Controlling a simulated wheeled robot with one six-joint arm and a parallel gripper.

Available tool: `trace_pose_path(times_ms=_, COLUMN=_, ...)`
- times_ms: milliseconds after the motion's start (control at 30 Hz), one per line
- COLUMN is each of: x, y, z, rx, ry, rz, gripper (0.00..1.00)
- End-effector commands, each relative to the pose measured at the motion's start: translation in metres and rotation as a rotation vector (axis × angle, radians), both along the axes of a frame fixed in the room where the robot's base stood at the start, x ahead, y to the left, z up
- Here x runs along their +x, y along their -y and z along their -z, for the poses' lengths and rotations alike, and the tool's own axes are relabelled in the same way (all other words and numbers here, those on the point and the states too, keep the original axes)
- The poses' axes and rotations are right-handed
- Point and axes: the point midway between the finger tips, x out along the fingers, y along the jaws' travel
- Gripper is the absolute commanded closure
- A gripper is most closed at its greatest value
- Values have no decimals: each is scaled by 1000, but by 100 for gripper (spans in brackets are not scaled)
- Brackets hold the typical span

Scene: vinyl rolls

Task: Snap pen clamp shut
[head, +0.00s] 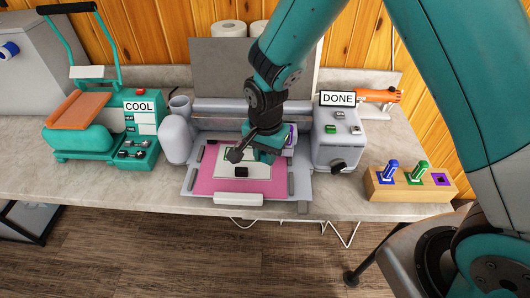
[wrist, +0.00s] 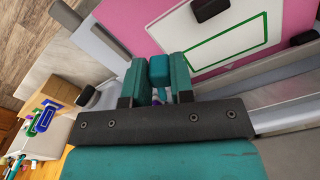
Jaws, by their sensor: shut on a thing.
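My gripper (head: 266,152) is down over the cutting machine (head: 238,199), at the right part of its bed. In the wrist view, the two fingers of my gripper (wrist: 157,84) are closed on a small teal block (wrist: 160,69), which looks like the pen clamp. A bit of purple and pale blue, perhaps a pen, shows just below the block, mostly hidden by the fingers. Whether the clamp is open or shut cannot be told. In the head view my gripper hides the clamp.
A pink mat (head: 214,184) bearing a white, green-outlined sheet lies on the bed. A pen holder (head: 408,191) at right has blue and green pens and an empty purple slot. A DONE box (head: 338,150) stands right of the machine, a COOL heat press (head: 80,140) left.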

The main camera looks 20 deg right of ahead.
Motion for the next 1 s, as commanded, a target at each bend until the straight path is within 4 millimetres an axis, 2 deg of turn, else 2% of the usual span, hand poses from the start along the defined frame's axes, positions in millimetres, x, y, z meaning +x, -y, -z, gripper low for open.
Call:
trace_pose_path(times_ms=367, x=-7, y=9, z=-1, rx=2, ry=4, rz=-213, gripper=100)
trace_pose_path(times_ms=1000, x=-19, y=41, z=-1, rx=1, ry=5, rz=-818, gripper=100)
